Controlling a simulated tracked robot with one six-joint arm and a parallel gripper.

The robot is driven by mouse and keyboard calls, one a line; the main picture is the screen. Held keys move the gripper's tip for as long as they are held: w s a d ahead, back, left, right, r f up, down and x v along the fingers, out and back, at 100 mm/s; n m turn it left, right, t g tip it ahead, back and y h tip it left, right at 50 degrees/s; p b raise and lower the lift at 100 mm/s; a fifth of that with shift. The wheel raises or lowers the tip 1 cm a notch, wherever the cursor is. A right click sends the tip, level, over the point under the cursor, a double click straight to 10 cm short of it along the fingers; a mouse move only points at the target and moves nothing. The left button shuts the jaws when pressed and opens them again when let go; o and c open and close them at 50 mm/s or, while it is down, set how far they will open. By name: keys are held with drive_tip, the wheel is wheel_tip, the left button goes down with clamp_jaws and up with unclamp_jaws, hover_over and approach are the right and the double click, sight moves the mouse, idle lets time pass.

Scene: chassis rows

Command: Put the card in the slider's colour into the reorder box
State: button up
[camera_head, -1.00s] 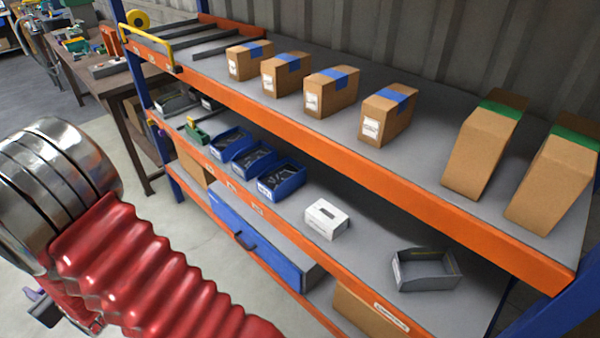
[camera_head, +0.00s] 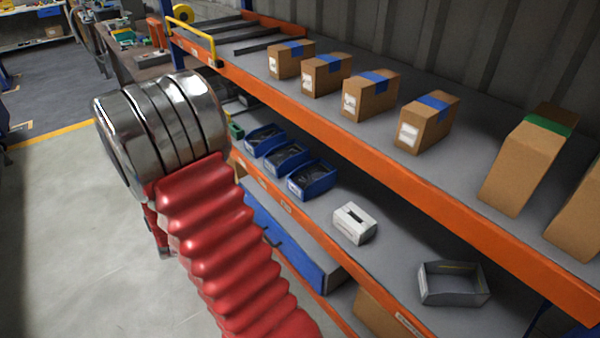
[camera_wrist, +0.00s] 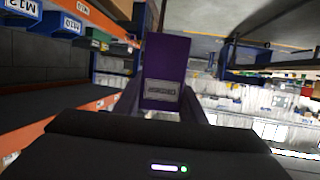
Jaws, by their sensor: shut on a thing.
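My gripper (camera_wrist: 161,98) is shut on a purple card (camera_wrist: 165,62) in the wrist view. The card stands up between the fingers and has a pale label near its lower end. In the head view my arm hides the gripper and card. A white box with a dark slot in its top (camera_head: 354,223), which looks like the reorder box, sits on the lower shelf, right of the blue bins. My gripper is away from it. I cannot make out the slider in the current views.
Blue bins (camera_head: 287,158) stand on the lower shelf (camera_head: 385,262), with an open grey bin (camera_head: 453,284) to the right. Cardboard boxes (camera_head: 370,96) line the upper shelf above its orange beam (camera_head: 400,193). A yellow handle (camera_head: 193,42) sticks out at its left end. Floor at left is clear.

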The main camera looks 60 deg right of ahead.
drive_tip(key=s+d+r+m+g+h, duration=0.2)
drive_tip(key=s+d+m+g+h, duration=0.5)
drive_tip(key=s+d, duration=1.5)
drive_tip(key=s+d+m+g, duration=0.3)
drive_tip(key=s, duration=0.6)
drive_tip(key=s+d+m+g+y, duration=0.1)
drive_tip(key=s+d+m+g, duration=0.2)
drive_tip(key=s, duration=0.6)
drive_tip(key=s+d+m+g, duration=0.2)
drive_tip(key=s+g, duration=0.3)
drive_tip(key=s, duration=0.4)
drive_tip(key=shift+d+m+y, duration=0.4)
drive_tip(key=shift+d, duration=0.2)
hover_over(363, 211)
drive_tip(key=shift+s+f, duration=0.2)
drive_tip(key=shift+f, duration=2.8)
drive_tip(key=shift+w, duration=0.2)
drive_tip(key=shift+f, duration=2.3)
